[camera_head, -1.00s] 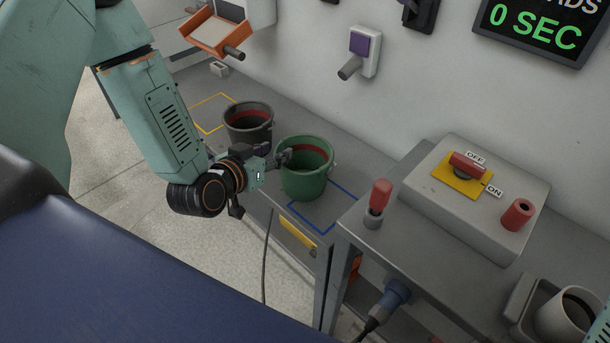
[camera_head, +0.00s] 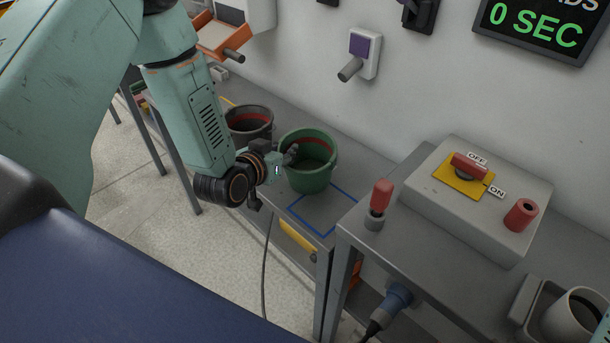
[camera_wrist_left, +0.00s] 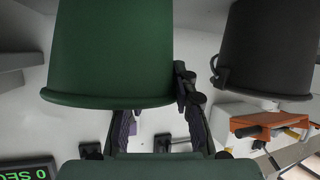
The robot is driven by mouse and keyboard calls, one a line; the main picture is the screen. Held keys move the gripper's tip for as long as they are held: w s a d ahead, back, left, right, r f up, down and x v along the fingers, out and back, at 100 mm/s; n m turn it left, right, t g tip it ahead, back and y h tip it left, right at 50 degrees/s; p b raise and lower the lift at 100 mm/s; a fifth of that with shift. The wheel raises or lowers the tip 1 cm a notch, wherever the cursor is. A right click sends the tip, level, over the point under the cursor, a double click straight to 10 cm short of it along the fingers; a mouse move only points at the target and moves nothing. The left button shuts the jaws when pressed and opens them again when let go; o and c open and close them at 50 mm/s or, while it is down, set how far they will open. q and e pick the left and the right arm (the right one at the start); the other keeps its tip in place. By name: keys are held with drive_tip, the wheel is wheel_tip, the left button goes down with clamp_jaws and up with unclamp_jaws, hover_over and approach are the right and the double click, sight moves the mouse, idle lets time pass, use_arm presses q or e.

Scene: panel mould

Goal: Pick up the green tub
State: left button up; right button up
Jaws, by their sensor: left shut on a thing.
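The green tub (camera_head: 309,176) is upright, open-topped, with a red band inside. In the head view it is over the bench at the far side of the blue outlined square. In the left wrist view the tub (camera_wrist_left: 110,50) appears upside down and fills the upper left. My left gripper (camera_head: 291,154) is shut on the tub's rim at its left side. Its fingers (camera_wrist_left: 157,118) also show in the left wrist view, by the rim. Whether the tub's bottom is clear of the bench, I cannot tell.
A black tub (camera_head: 248,123) stands close on the left, partly hidden by my arm. The wall is behind. The blue square (camera_head: 318,213) is largely clear.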

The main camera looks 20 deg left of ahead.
use_arm(q)
drive_tip(key=shift+c, duration=0.6)
drive_tip(key=shift+a+f, duration=0.1)
drive_tip(key=shift+a, duration=0.15)
clamp_jaws()
drive_tip(key=shift+d, duration=0.1)
